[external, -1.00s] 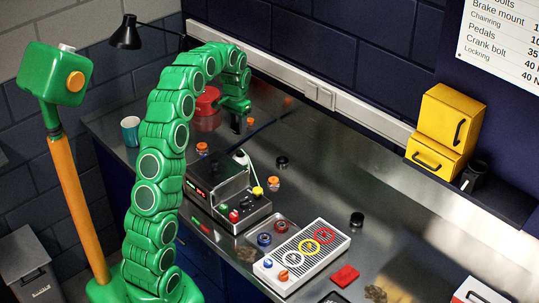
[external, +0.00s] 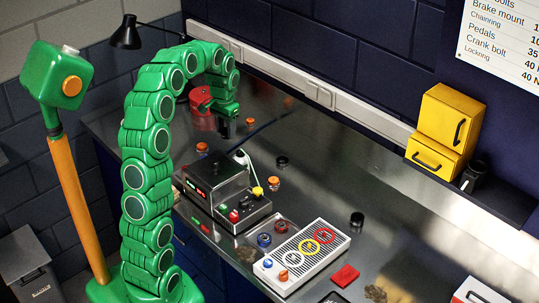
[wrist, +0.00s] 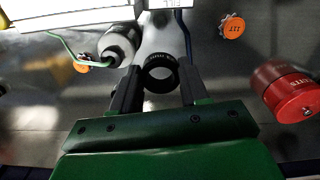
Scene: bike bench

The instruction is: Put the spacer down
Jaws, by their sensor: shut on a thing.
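The spacer appears to be the black ring (wrist: 159,73) between the fingertips of my gripper (wrist: 158,80) in the wrist view. My gripper is shut on it, with one dark finger on each side. In the external view my gripper (external: 226,130) points down over the far left part of the bench, beside the red canister. The ring is too small and dark to make out there. Whether it touches the bench I cannot tell.
A red canister (wrist: 290,94) stands right of my gripper in the wrist view. Orange-capped pieces (wrist: 231,26) (external: 202,148) lie nearby. A boxy machine (external: 228,192), loose black rings (external: 282,162) and a white slatted tray (external: 333,240) occupy the bench. Bare metal lies toward the wall.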

